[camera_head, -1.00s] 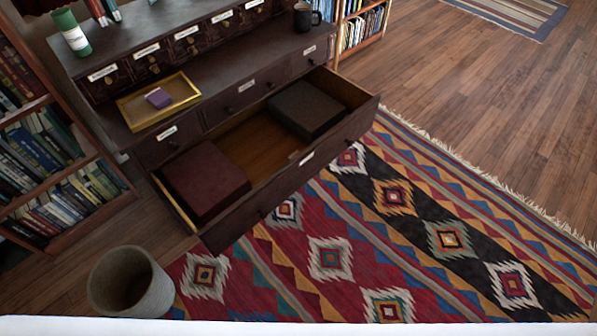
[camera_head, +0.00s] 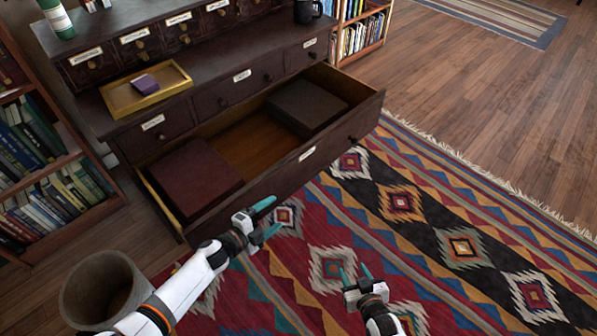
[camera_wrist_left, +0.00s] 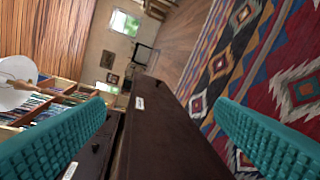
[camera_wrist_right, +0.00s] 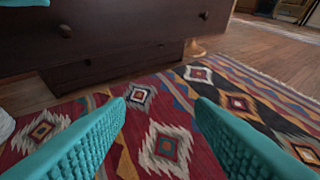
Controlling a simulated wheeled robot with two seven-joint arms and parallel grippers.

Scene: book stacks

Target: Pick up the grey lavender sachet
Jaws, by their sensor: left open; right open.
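I see no thing that is clearly a grey lavender sachet in any view. The open drawer (camera_head: 245,206) of the dark cabinet holds a dark red box (camera_head: 196,177) at its left and a dark brown box (camera_head: 306,106) at its far right. My left gripper (camera_head: 272,215) is open and empty in front of the drawer, above the rug. My right gripper (camera_head: 354,270) is open and empty above the rug, further right and nearer.
A grey bin (camera_head: 88,290) stands on the floor at lower left, beside my left arm. Bookshelves (camera_head: 58,186) stand at the left. A green and white container (camera_head: 57,18) and a dark mug (camera_head: 306,11) stand on the cabinet. The rug (camera_head: 430,225) is clear to the right.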

